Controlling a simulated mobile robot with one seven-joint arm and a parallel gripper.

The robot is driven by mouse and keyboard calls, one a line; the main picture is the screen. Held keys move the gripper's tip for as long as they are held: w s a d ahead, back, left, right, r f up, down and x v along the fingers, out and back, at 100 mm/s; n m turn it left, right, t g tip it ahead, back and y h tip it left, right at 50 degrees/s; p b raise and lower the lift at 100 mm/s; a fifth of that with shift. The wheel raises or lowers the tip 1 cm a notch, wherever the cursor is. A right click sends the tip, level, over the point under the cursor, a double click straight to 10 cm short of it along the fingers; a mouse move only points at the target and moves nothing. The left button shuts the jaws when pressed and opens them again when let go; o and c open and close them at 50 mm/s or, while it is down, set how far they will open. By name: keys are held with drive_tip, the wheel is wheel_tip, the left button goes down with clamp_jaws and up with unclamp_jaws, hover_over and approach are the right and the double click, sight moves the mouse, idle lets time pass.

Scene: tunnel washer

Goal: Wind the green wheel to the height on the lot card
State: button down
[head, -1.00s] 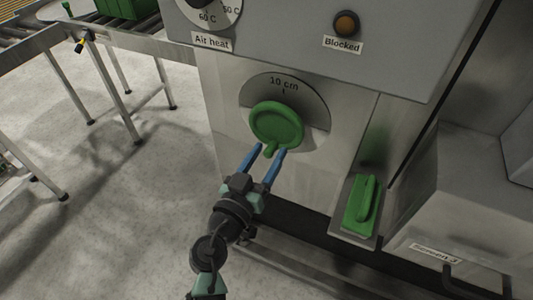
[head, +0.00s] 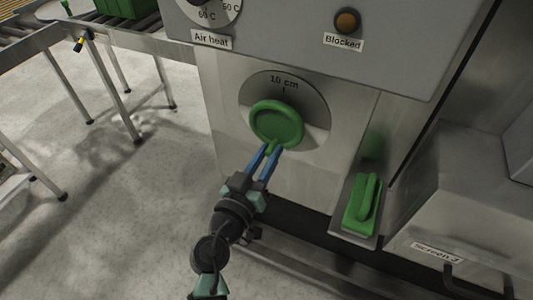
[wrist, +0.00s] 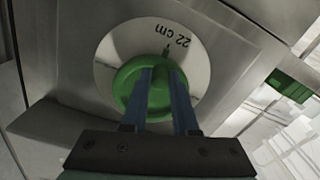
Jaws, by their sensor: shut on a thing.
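The green wheel (head: 277,123) sits on a round metal dial plate (head: 308,92) on the machine front. In the head view the plate reads "10 cm" above the wheel. In the wrist view (wrist: 146,88) an upside-down "22 cm" label shows beside a small green tab at the wheel's rim. No lot card is readable in these frames.
An "Air heat" dial (head: 217,12) and an amber "Blocked" lamp (head: 347,21) are above. A green handle (head: 363,205) sits lower right, near a box labelled "Screen 2" (head: 438,253). A roller conveyor (head: 105,32) with a green crate stands at upper left. Open floor lies left.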

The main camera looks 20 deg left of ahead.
sight(288, 144)
drive_tip(key=shift+d+r+n+p, duration=0.2)
drive_tip(key=shift+d+n, duration=0.3)
drive_tip(key=shift+n, duration=0.75)
drive_tip(key=shift+d+r+n+p, duration=0.15)
drive_tip(key=shift+d+n, duration=0.4)
drive_tip(key=shift+n, duration=0.65)
drive_tip(key=shift+d+r+n+p, duration=0.1)
drive_tip(key=shift+d+r+n, duration=0.3)
drive_tip(key=shift+n, duration=0.85)
drive_tip(key=shift+d, duration=0.15)
drive_tip(key=c, duration=0.7)
unclamp_jaws()
drive_tip(key=shift+c, duration=0.2)
drive_tip(key=shift+o, duration=0.3)
drive_tip(key=shift+f, duration=0.1)
drive_tip(key=shift+s, duration=0.1)
